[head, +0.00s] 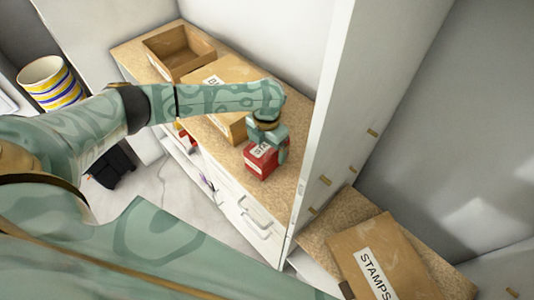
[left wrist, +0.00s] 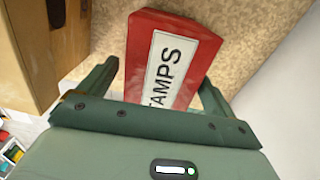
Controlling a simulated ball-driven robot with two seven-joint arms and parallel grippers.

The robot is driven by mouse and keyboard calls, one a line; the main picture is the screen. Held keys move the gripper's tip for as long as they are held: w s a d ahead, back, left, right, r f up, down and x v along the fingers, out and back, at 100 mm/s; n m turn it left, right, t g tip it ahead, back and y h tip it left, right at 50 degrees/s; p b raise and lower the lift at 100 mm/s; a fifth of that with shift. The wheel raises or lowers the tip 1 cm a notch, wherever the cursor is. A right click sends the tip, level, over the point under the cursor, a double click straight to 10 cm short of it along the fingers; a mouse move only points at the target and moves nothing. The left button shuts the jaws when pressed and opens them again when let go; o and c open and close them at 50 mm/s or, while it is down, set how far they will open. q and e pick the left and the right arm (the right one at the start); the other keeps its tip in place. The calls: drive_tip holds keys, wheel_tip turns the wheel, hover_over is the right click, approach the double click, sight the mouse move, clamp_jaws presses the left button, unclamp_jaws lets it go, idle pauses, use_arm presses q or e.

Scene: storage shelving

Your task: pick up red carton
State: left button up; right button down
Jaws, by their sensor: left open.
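The red carton (head: 261,161) stands on the tan shelf top near its front edge. It has a white label, which reads STAMPS in the left wrist view (left wrist: 190,45). My left gripper (head: 268,140) is over the carton in the head view. In the left wrist view its open fingers (left wrist: 160,85) lie on either side of the carton's near part. I cannot tell whether the fingers touch it. My arm and gripper hide part of the carton's top. My right gripper is not in view.
A closed cardboard box (head: 226,72) stands beside the carton, with an open brown box (head: 178,52) farther back. A white upright panel (head: 325,110) rises at the right. Beyond it lies another box labelled STAMPS (head: 395,265). A striped bin (head: 50,82) stands at the left.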

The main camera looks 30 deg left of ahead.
use_arm(q)
drive_tip(key=shift+f, duration=0.65)
drive_tip(key=shift+c, duration=0.3)
drive_tip(key=shift+r, duration=0.1)
drive_tip(key=c, duration=1.1)
